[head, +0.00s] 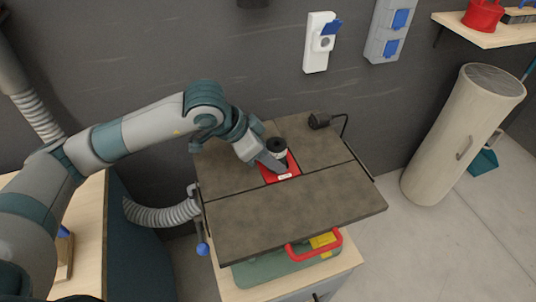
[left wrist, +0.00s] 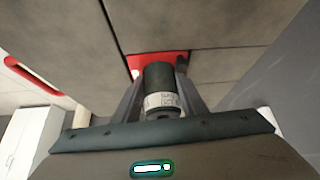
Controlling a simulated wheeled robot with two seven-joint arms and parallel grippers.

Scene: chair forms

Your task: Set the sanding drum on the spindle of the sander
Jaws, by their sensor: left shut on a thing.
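The sanding drum (head: 277,146) is a dark cylinder with a pale label band. It stands about upright over the red plate (head: 291,174) in the sander's grey table top (head: 290,215). My left gripper (head: 273,162) comes in from the left and is shut on the drum. In the left wrist view the drum (left wrist: 159,78) sits between the two fingers, with the red plate (left wrist: 183,60) behind it. The spindle is not visible; I cannot tell whether the drum is around it or above it. My right gripper is not in view.
A black plug with a cord (head: 320,121) is at the table's back edge. A red handle (head: 314,246) and a green case show under the front edge. A tall pale cylinder (head: 455,135) stands at the right. The front of the table top is clear.

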